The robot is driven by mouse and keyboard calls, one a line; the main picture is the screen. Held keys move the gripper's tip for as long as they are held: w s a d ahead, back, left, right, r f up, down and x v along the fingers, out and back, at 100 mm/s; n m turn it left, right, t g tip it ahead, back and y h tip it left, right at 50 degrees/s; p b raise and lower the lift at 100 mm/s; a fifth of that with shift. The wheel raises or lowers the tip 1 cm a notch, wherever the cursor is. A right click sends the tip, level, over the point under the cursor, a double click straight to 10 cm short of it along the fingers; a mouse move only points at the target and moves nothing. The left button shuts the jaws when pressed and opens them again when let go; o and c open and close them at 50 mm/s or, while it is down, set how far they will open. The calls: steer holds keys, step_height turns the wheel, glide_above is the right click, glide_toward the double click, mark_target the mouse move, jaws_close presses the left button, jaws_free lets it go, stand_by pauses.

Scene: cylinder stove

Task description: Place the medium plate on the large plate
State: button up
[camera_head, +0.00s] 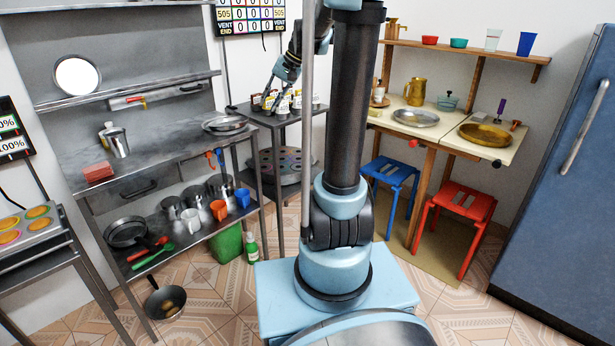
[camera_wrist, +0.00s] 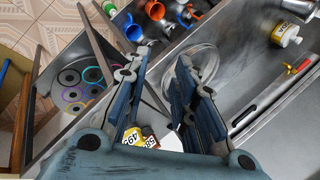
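A round, shiny metal plate (camera_head: 224,123) lies near the right end of the steel counter. It may be more than one plate stacked; I cannot tell. In the wrist view a round metal plate (camera_wrist: 207,62) lies on the steel surface, partly hidden behind the right-hand finger. Another silver plate (camera_head: 415,118) and a gold-coloured round dish (camera_head: 485,134) lie on the pale table at right. Which plates are medium and large is unclear. My gripper (camera_head: 272,90) is open and empty, right of the counter plate; its spread fingers fill the wrist view's middle (camera_wrist: 163,75).
Several small labelled containers (camera_head: 297,102) stand on the side table below my gripper; some show between my fingers. A white disc (camera_head: 77,76) leans on the upper shelf. The counter holds a metal shaker (camera_head: 118,143) and a red block (camera_head: 98,171). Its middle is largely clear.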

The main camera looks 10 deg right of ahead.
steer(key=s+d+f+n+h, duration=0.1)
steer(key=s+d+f+h, duration=0.1)
steer(key=s+f, duration=0.4)
steer(key=s+d+f+n+h, duration=0.1)
steer(key=s+f, duration=0.5)
steer(key=s, duration=1)
steer(key=s+d+f+h, duration=0.2)
steer(key=s+d+f, duration=0.3)
steer(key=s, duration=0.6)
steer(key=shift+d+f+n+h, duration=0.2)
steer(key=shift+f+n+h, duration=0.2)
steer(key=shift+f, duration=0.25)
